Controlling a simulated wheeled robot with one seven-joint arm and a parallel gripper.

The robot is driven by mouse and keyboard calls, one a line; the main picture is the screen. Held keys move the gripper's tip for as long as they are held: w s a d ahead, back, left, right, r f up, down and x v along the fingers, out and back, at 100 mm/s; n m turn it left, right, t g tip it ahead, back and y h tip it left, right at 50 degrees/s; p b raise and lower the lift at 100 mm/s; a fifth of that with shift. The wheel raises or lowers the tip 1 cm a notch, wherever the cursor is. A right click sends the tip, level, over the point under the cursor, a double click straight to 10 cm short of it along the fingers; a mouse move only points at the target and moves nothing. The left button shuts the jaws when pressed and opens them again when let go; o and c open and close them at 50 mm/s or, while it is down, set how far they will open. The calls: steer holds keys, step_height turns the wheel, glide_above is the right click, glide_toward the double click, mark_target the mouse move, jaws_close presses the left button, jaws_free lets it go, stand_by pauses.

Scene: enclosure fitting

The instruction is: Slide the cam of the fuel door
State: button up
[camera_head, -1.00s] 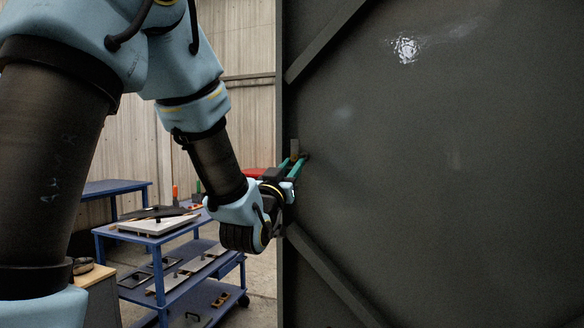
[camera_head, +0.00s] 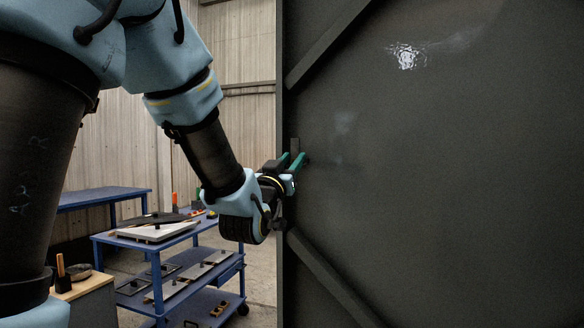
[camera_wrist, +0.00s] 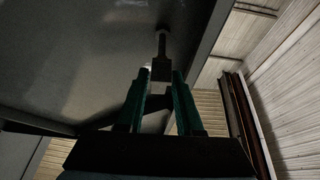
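The door (camera_head: 430,190) is a large dark grey panel with diagonal braces and fills the right of the head view. Its cam (camera_head: 295,146) is a small dark upright block near the panel's left edge. In the wrist view, the cam (camera_wrist: 161,68) hangs from a thin rod on the panel face. My gripper (camera_head: 293,160) has green fingers that reach towards the panel at the cam. In the wrist view, the fingers of my gripper (camera_wrist: 161,80) stand apart, with the cam between or just beyond their tips. Contact with it is hard to make out.
A blue shelf cart (camera_head: 165,250) with plates and tools stands left of the door. A blue table (camera_head: 100,197) is behind it. Floor shows between cart and door edge.

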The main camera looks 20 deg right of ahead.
steer(key=o, duration=0.3)
steer(key=shift+f, duration=0.2)
steer(key=shift+f, duration=0.1)
steer(key=shift+s+a+f, duration=0.1)
steer(key=shift+s+f, duration=0.05)
steer(key=b+v, duration=0.6)
steer(key=v, duration=0.4)
steer(key=shift+s+a, duration=0.1)
